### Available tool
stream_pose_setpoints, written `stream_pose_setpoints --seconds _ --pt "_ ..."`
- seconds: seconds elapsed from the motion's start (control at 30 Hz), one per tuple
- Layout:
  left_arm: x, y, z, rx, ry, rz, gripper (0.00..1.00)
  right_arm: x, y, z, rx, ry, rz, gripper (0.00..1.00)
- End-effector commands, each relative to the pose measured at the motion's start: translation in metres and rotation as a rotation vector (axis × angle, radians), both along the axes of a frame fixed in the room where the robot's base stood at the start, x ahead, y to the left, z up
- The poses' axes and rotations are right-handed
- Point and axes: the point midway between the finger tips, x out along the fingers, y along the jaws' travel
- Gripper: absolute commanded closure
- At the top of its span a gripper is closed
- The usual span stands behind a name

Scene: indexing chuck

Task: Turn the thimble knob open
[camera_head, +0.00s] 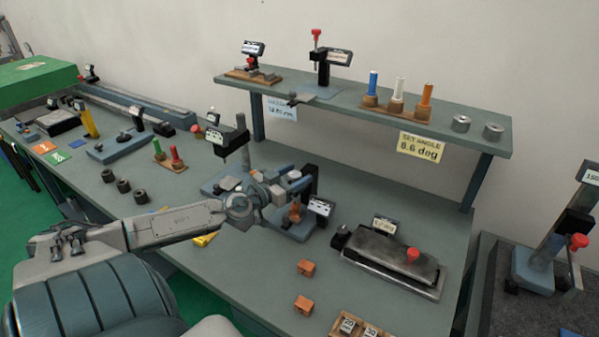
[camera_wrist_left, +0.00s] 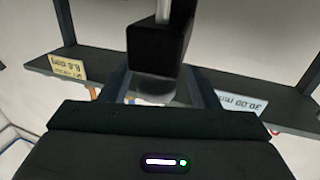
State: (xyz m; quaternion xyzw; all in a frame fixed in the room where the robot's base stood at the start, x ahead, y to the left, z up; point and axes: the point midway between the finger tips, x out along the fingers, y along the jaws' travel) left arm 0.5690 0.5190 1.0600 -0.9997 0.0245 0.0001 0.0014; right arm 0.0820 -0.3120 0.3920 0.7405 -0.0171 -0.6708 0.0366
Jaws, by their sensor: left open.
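My left gripper (camera_head: 296,186) reaches in over a small measuring stand with a blue base (camera_head: 297,229), a black upright (camera_head: 310,178) and a tilted display (camera_head: 320,207). In the left wrist view the gripper (camera_wrist_left: 158,97) is open, its two dark fingers spread. A grey rounded end, which looks like the thimble knob (camera_wrist_left: 154,88), shows between them below a black block (camera_wrist_left: 156,45) with a silver rod. I cannot tell whether the fingers touch it. An orange part (camera_head: 294,212) sits low on the stand. My right gripper is not in view.
A raised shelf (camera_head: 340,105) runs behind, with a yellow angle sign (camera_head: 420,147). A black-headed stand (camera_head: 228,140) is left of the gripper.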

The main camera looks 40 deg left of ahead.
Motion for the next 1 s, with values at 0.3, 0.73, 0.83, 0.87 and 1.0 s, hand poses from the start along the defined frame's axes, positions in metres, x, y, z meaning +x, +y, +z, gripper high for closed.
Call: stream_pose_setpoints --seconds 0.3,0.73,0.83,0.87,1.0 --pt "0.015 -0.003 0.001 -0.005 -0.001 -0.003 0.44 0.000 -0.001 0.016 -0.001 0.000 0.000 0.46" --pt "0.017 -0.004 -0.001 -0.002 0.001 -0.006 0.56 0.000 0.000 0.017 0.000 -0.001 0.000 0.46" --pt "0.017 -0.004 -0.001 -0.003 0.001 -0.006 0.76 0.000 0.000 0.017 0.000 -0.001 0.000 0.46" --pt "0.017 -0.004 -0.001 -0.003 0.001 -0.006 0.81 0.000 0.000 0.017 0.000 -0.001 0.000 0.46" --pt "0.016 -0.004 -0.001 -0.003 0.001 -0.006 0.89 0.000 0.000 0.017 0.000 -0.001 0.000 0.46"
